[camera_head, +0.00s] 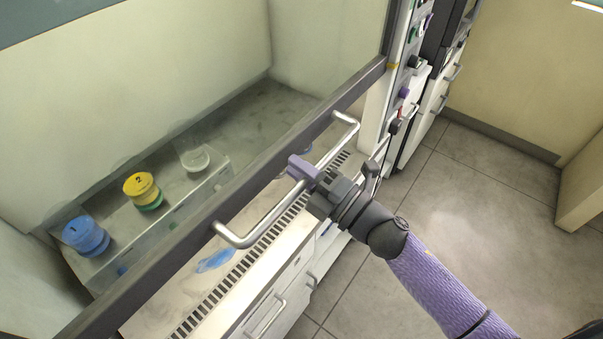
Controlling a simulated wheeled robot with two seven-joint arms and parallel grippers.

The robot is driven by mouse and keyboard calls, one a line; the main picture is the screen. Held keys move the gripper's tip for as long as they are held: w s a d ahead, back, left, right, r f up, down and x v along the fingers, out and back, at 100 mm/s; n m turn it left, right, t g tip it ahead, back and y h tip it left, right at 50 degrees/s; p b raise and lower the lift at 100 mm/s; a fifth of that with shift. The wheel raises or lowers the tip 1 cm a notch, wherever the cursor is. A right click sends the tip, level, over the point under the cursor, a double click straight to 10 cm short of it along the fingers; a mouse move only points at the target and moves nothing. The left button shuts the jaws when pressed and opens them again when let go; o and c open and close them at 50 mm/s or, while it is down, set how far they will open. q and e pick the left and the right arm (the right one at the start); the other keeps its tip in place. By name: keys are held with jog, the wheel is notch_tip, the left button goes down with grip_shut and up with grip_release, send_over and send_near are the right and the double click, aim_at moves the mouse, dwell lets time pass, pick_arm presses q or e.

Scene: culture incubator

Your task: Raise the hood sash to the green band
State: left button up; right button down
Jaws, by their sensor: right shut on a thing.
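The hood sash is a clear pane with a dark bottom rail (225,195) that runs diagonally across the view. It stands partly raised, with an opening between the rail and the work surface. A silver bar handle (265,222) is fixed to the front of the rail. My right gripper (303,172), with purple fingers, is shut on the handle around its middle. A small yellow-orange mark (393,66) shows on the side post beside the rail's far end. I cannot make out a green band on the post. My left gripper is not in view.
Inside the hood are a blue stack marked 1 (86,237), a yellow stack marked 2 (142,190) and a clear cup (195,158). A slotted vent (215,297) lines the front edge. Coloured knobs sit on the right post. The floor (480,200) at right is clear.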

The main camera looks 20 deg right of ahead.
notch_tip(320, 180, up, 15)
jog(key=p, duration=1.2)
jog(key=shift+r, duration=0.2)
jog(key=c, duration=0.6)
grip_release()
jog(key=b+v, duration=0.3)
jog(key=v, duration=0.7)
